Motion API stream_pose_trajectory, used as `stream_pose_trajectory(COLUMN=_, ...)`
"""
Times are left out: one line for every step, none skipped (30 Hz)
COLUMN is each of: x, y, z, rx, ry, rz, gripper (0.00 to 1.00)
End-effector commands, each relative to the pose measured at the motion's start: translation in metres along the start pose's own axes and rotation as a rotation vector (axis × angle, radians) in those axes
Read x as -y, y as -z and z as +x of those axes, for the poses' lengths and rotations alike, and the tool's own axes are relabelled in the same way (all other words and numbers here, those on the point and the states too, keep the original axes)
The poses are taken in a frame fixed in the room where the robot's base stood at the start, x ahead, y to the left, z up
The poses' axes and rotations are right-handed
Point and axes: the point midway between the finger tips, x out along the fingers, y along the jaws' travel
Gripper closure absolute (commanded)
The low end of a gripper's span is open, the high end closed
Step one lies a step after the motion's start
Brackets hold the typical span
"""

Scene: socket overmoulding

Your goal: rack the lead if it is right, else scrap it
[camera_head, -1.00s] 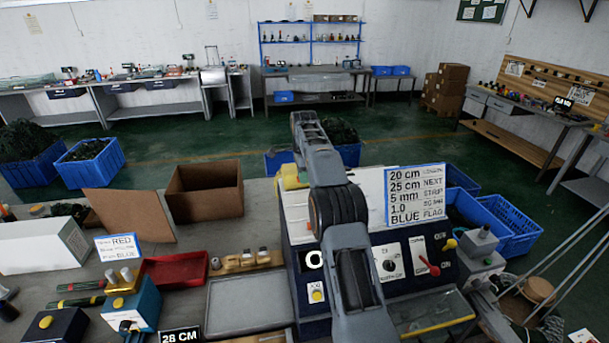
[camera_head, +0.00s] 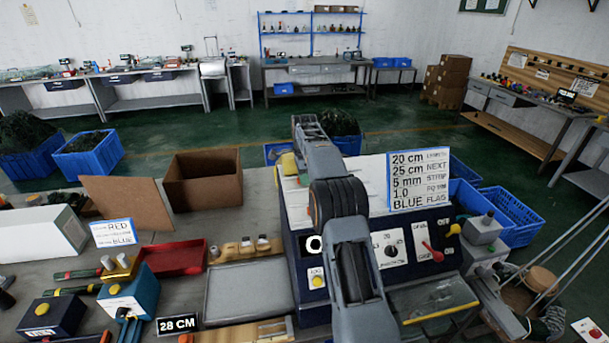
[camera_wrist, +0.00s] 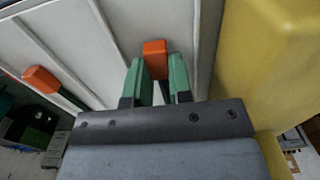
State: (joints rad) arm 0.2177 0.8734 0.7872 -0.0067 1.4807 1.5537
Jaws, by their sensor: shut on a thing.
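In the wrist view my gripper (camera_wrist: 160,88) has green fingers shut on an orange-ended piece (camera_wrist: 155,48), which looks like the end of a lead. Its far part is hidden by the fingers. It is over a white ribbed surface (camera_wrist: 120,25); I cannot tell whether it touches. A second orange end (camera_wrist: 42,79) with a dark green stem lies to the left, in another channel. In the head view my arm reaches over the machine, and the gripper's tips are not clear. A sign (camera_head: 418,180) reads 20 cm, 25 cm, 5 mm, 1.0, BLUE. A small display (camera_head: 177,324) reads 28 CM.
A large yellow part (camera_wrist: 265,60) stands close on the gripper's right. The machine has a red lever (camera_head: 433,252) and a dial. A red tray (camera_head: 172,258), a grey tray (camera_head: 262,290) and a brown open box (camera_head: 205,180) are left of it. Blue crates (camera_head: 512,220) stand beyond.

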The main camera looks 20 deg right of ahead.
Motion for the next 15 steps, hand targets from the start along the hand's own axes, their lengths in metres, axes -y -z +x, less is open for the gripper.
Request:
stream_pose_trajectory(x=0.0, y=0.0, z=0.0007, rx=0.0, ry=0.001, rz=0.0, gripper=1.0)
stream_pose_trajectory(x=0.0, y=0.0, z=0.0008, rx=0.0, ry=0.001, rz=0.0, gripper=1.0)
stream_pose_trajectory(x=0.0, y=0.0, z=0.001, rx=0.0, ry=0.001, rz=0.0, gripper=1.0)
stream_pose_trajectory(x=0.0001, y=0.0, z=0.001, rx=0.0, ry=0.001, rz=0.0, gripper=1.0)
stream_pose_trajectory(x=0.0001, y=0.0, z=0.001, rx=0.0, ry=0.001, rz=0.0, gripper=1.0)
stream_pose_trajectory(x=0.0001, y=0.0, z=0.001, rx=0.0, ry=0.001, rz=0.0, gripper=1.0)
stream_pose_trajectory(x=0.0, y=0.0, z=0.001, rx=0.0, ry=0.001, rz=0.0, gripper=1.0)
stream_pose_trajectory(x=0.0, y=0.0, z=0.001, rx=0.0, ry=0.0, rz=0.0, gripper=1.0)
stream_pose_trajectory(x=0.0, y=0.0, z=0.001, rx=0.0, ry=0.0, rz=0.0, gripper=1.0)
stream_pose_trajectory(x=0.0, y=0.0, z=0.001, rx=0.0, ry=0.0, rz=0.0, gripper=0.79)
stream_pose_trajectory(x=0.0, y=0.0, z=0.001, rx=0.0, ry=0.0, rz=0.0, gripper=0.76)
stream_pose_trajectory(x=0.0, y=0.0, z=0.001, rx=0.0, ry=0.0, rz=0.0, gripper=0.72)
stream_pose_trajectory(x=0.0, y=0.0, z=0.001, rx=0.0, ry=0.0, rz=0.0, gripper=0.69)
stream_pose_trajectory(x=0.0, y=0.0, z=0.001, rx=0.0, ry=0.0, rz=0.0, gripper=0.66)
stream_pose_trajectory(x=0.0, y=0.0, z=0.0011, rx=0.0, ry=0.0, rz=0.0, gripper=0.63)
